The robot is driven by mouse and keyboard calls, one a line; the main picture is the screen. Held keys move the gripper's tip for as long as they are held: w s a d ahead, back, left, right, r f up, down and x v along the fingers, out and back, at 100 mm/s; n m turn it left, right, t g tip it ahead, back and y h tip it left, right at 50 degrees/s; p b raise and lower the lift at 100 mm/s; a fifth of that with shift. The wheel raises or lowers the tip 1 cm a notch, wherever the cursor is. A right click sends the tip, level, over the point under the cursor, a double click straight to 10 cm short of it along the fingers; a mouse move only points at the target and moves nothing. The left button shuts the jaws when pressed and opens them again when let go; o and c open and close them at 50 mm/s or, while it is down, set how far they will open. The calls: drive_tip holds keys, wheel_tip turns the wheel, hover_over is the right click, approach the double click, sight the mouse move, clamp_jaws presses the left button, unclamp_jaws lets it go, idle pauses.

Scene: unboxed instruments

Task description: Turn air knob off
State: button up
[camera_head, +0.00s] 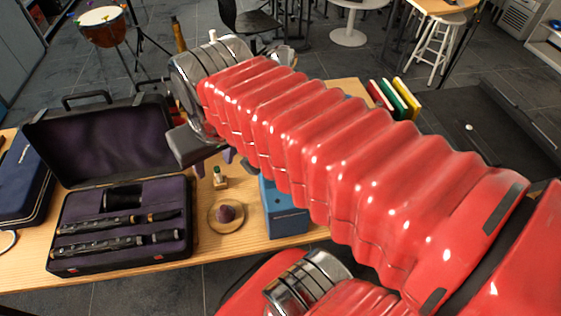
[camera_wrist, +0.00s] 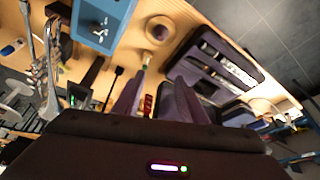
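A blue box (camera_head: 284,209) stands on the wooden table, partly hidden behind my red arm in the head view. In the wrist view, the blue box (camera_wrist: 117,14) is at the top, with a silver knob-like fitting (camera_wrist: 100,30) on its face. I cannot tell which way that fitting is turned, and it is hidden in the head view. My gripper (camera_wrist: 156,95) has its two dark purple fingers apart with nothing held between them. It is above the table, beside the box and apart from the fitting.
A small green-capped bottle (camera_head: 220,178) and a round wooden dish (camera_head: 226,215) holding a purple piece stand between the box and an open black instrument case (camera_head: 120,258). A silver instrument (camera_wrist: 52,68) lies left in the wrist view. Coloured books (camera_head: 395,98) stand at the table's back right.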

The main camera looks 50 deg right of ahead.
drive_tip(key=s+d+m+g, duration=0.1)
drive_tip(key=d+m+g, duration=0.1)
drive_tip(key=d, duration=0.5)
drive_tip(key=s+d+r+m+g, duration=0.1)
drive_tip(key=d+m, duration=0.3)
drive_tip(key=d, duration=0.4)
drive_tip(key=shift+s+r+m+g+y, duration=0.3)
drive_tip(key=shift+s+g, duration=0.1)
drive_tip(key=shift+g, duration=0.2)
drive_tip(key=shift+f, duration=0.15)
wheel_tip(320, 180, down, 14)
drive_tip(key=shift+r, duration=0.15)
clamp_jaws()
